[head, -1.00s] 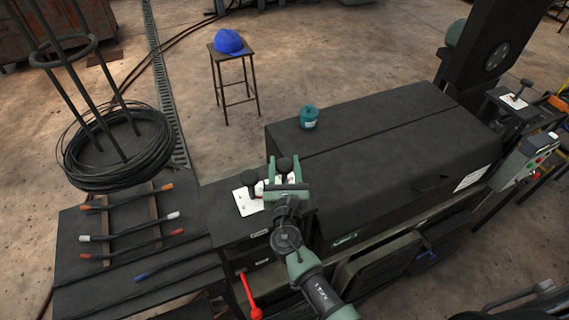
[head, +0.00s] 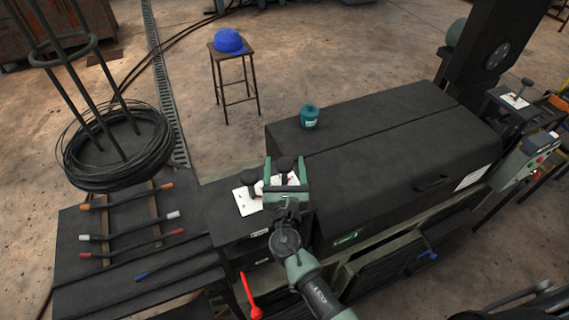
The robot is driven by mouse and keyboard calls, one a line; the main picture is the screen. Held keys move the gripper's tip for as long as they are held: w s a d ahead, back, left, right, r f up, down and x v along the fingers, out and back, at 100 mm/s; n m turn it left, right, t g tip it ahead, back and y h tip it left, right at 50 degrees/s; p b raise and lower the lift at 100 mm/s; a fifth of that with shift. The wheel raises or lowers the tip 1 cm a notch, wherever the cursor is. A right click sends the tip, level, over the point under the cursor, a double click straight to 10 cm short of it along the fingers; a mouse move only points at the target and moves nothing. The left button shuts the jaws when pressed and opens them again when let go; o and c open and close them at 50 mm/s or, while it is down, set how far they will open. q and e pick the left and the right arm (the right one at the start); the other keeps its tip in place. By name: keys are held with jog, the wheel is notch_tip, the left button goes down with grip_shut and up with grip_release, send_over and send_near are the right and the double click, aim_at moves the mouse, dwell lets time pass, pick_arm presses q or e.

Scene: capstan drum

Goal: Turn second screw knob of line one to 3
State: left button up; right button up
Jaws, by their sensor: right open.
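Two black screw knobs stand on white dial plates on the dark machine top at centre left. The left knob (head: 250,177) is uncovered, with its white plate (head: 243,201) showing below it. The second knob (head: 284,165) is at the right, between the fingers of my right gripper (head: 285,168). The gripper is open, with one green finger on each side of this knob. Whether a finger touches it cannot be told. The second plate is partly hidden by the gripper, and the dial numbers are too small to read. My left gripper is out of view.
A red lever (head: 250,297) hangs below. A rack with coloured-tip rods (head: 130,236) lies left. Another knob (head: 526,83) stands far right.

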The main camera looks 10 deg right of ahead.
jog(key=s+b, duration=0.1)
jog(key=s, duration=0.1)
jog(key=s+a, duration=0.1)
jog(key=s, duration=0.2)
jog(key=shift+s+a+f+b, duration=0.1)
jog(key=shift+s+f+b, duration=0.05)
jog(key=shift+s+b, duration=0.2)
jog(key=shift+s+a+r, duration=0.1)
jog(key=shift+s+r, duration=0.1)
jog(key=shift+s, duration=0.35)
